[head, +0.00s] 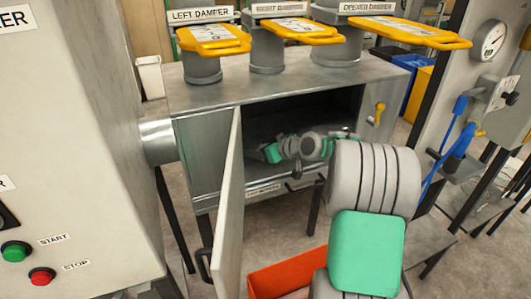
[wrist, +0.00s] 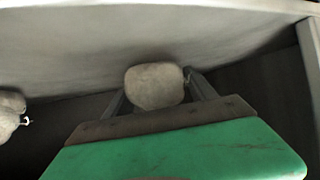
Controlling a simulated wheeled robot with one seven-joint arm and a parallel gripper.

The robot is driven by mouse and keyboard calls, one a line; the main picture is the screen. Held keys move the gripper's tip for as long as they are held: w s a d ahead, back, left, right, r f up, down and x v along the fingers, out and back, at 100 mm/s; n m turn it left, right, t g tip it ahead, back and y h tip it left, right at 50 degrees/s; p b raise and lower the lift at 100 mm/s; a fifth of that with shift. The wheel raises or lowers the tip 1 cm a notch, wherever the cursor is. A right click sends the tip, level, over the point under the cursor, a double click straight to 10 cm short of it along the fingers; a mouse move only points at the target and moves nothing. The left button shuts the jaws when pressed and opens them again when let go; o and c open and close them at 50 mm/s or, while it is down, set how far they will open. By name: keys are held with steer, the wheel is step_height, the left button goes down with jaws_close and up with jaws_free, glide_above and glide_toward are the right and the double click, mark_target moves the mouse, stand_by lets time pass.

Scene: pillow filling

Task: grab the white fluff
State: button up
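A white fluff ball (wrist: 155,86) sits inside the metal box, close to its wall, in the wrist view. My gripper (wrist: 157,88) has its two fingers spread on either side of the ball. The right finger looks close to or touching it; a small gap shows at the left finger. I see no clear grip on the ball. A second white fluff (wrist: 9,114) lies at the left edge of the wrist view. In the head view my arm reaches into the open box (head: 187,152), and the fluff is hidden there.
The box door (head: 229,205) stands open on the left of my arm. Yellow damper handles (head: 213,38) top the box. A red-orange bin (head: 287,275) is on the floor below. A panel with start and stop buttons stands left, and a gauge (head: 488,41) with blue cables is right.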

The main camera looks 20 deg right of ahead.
steer(key=c, duration=1.2)
steer(key=shift+r, duration=0.1)
